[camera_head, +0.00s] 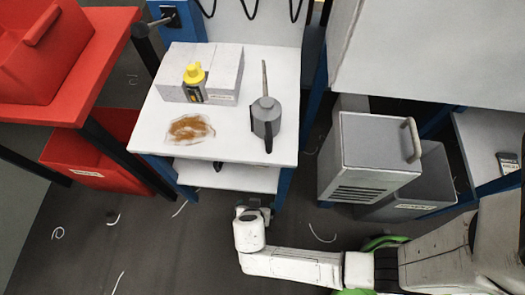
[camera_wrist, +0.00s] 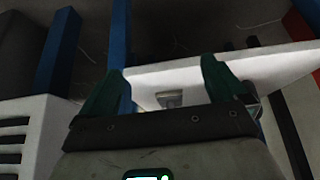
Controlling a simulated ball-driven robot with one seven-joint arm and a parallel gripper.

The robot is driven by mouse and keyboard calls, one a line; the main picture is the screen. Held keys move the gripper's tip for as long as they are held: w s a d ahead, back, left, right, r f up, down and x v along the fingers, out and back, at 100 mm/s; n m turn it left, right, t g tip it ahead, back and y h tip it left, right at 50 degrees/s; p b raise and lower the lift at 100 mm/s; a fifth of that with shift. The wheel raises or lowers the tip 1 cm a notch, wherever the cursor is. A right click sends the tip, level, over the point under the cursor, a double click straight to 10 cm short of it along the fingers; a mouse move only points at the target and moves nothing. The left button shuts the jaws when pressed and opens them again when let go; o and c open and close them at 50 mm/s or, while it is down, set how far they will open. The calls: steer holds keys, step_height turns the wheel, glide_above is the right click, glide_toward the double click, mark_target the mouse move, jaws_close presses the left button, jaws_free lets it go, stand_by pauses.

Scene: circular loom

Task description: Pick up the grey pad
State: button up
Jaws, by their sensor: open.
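My gripper (camera_head: 254,207) is in front of the white table's lower shelf, low over the floor. In the wrist view its two dark green fingers (camera_wrist: 161,75) stand apart with nothing held between them. A small grey object (camera_wrist: 170,98) lies on a white surface and shows between the fingers, beyond them. It may be the grey pad, but it is too dim to be sure. In the head view a small dark thing (camera_head: 217,166) shows at the lower shelf, mostly hidden under the tabletop.
The white tabletop (camera_head: 225,143) holds a yellow-capped bottle (camera_head: 194,83), pale boxes (camera_head: 228,70), a brown stain (camera_head: 190,128) and a grey can with a spout (camera_head: 266,120). A grey vented cabinet (camera_head: 370,155) stands right. Red bins stand left. Curled scraps lie on the floor.

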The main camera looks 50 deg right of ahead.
steer(key=w+d, duration=0.2)
steer(key=d, duration=0.2)
steer(key=w+d, duration=0.3)
steer(key=d, duration=0.1)
steer(key=w+d, duration=0.2)
steer(key=d, duration=0.2)
steer(key=shift+w+b, duration=0.35)
steer(key=shift+b, duration=0.05)
steer(key=w+d, duration=0.2)
steer(key=d, duration=0.1)
steer(key=w+d+b, duration=0.1)
steer(key=shift+d+f, duration=0.25)
steer(key=shift+d, duration=0.1)
steer(key=shift+w+d+f, duration=0.1)
steer(key=shift+w+f, duration=0.05)
steer(key=shift+f, duration=0.1)
steer(key=c, duration=1.2)
